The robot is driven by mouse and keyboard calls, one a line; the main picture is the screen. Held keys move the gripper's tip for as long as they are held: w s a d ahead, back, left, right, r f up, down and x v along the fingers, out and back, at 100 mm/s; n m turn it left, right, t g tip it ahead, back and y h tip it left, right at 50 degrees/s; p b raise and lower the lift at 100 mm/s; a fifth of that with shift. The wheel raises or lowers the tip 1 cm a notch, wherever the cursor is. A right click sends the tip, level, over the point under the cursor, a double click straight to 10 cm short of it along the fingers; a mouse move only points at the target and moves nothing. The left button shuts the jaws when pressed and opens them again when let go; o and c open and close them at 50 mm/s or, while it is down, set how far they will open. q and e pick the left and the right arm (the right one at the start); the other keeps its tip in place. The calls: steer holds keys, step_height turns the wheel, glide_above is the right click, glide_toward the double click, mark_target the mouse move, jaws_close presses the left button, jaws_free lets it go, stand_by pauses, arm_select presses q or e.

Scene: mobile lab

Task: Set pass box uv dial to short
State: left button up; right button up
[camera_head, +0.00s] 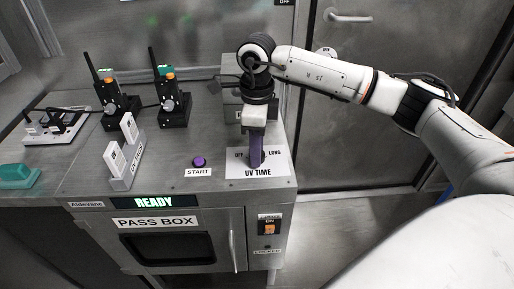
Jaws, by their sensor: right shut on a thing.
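The pass box (191,227) stands in front of me with a lit READY display (155,202). My left gripper is not in view.
A purple START button (199,161) is left of the plate. Two black radios (117,105) (174,100), a UV filter holder (127,160), a power strip (55,127) and a teal block (17,175) stand further left. A grey box (232,102) is behind my gripper.

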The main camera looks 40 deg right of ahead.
steer(key=shift+r, duration=0.1)
steer(key=o, duration=1.1)
steer(key=shift+c, duration=0.2)
step_height(320, 180, up, 10)
steer(key=shift+r, duration=0.15)
